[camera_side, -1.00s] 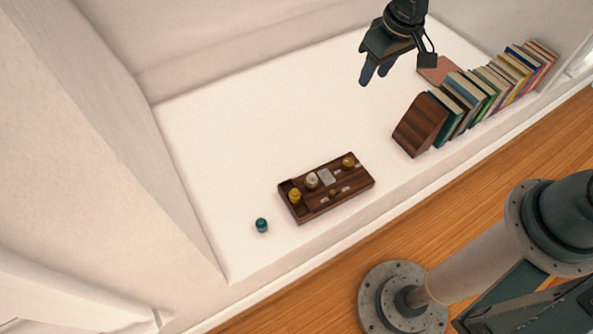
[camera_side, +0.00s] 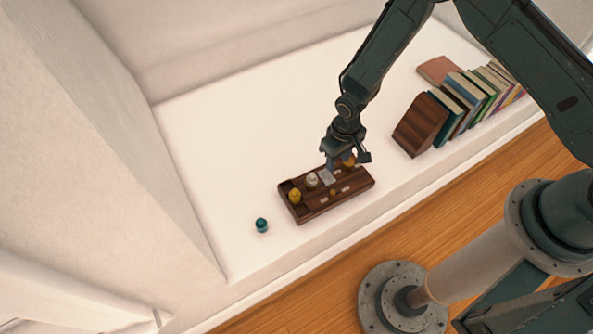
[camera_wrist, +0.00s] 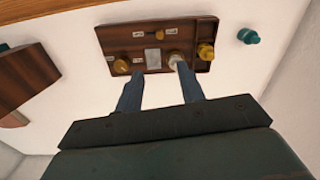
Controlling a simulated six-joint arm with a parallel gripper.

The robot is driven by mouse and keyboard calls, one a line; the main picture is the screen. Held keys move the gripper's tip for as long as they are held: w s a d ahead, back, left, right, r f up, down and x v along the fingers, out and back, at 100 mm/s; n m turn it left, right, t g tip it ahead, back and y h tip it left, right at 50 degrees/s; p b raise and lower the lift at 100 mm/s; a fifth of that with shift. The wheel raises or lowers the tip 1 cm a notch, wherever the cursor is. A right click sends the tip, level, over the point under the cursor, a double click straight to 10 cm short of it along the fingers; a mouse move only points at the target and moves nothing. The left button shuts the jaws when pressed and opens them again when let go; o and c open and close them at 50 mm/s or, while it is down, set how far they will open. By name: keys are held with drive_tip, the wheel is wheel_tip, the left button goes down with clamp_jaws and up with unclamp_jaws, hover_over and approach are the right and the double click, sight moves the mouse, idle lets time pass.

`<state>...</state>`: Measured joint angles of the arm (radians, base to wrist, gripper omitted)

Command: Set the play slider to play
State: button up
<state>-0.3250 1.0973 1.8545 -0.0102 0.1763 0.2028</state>
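A dark wooden panel (camera_side: 312,210) lies on the white surface; it also shows in the wrist view (camera_wrist: 118,46). The likely play slider is a small brass knob (camera_wrist: 160,35) in a short slot near one long edge, with a small pale label at each end. It also shows in the side view (camera_side: 333,192). It sits between the labels, perhaps nearer the right one in the wrist view; the label text is unreadable. My gripper (camera_side: 338,164) is above the panel's back edge. In the wrist view its fingers (camera_wrist: 160,70) are apart and empty, away from the slider.
The panel also carries a brass knob (camera_wrist: 122,66), a pale knob (camera_wrist: 174,59), a grey plate (camera_wrist: 153,58) and a yellow knob (camera_wrist: 206,51). A teal knob-like piece (camera_side: 262,225) stands off the panel's left end. Books (camera_side: 460,100) and a wooden bookend (camera_side: 420,125) stand right.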

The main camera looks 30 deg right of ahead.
sight(333, 191)
drive_tip(key=shift+s+a+f, duration=0.1)
drive_tip(key=shift+s+f, duration=0.2)
drive_tip(key=shift+f, duration=0.6)
drive_tip(key=shift+f, duration=0.1)
drive_tip(key=shift+f, duration=6.75)
clamp_jaws()
